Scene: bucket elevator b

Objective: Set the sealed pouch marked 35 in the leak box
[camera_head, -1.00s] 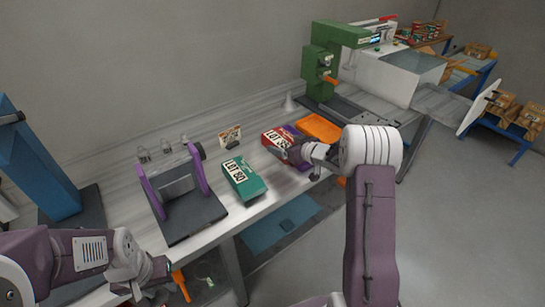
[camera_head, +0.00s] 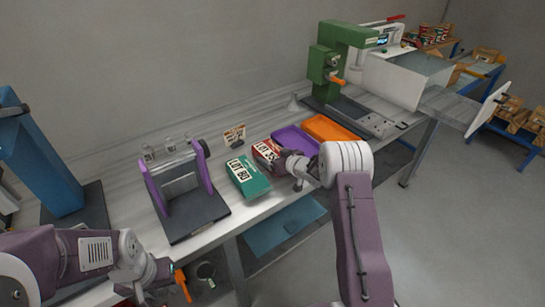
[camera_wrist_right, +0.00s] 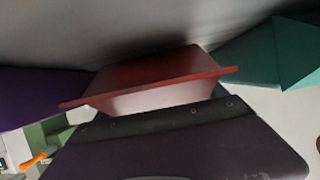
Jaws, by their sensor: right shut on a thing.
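The red pouch (camera_head: 267,153) is marked LOT with a number partly hidden by my right gripper. In the right wrist view the red pouch (camera_wrist_right: 160,82) juts out flat beyond the dark jaws (camera_wrist_right: 160,122). A white box with a raised panel (camera_head: 392,80) at the back right may be the leak box; its inside is hidden. My left gripper (camera_head: 162,278) is low at the left; its jaw opening is unclear.
A green pouch marked LOT 80 (camera_head: 247,177) lies beside the red one. A purple-sided stand (camera_head: 183,195) is at left.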

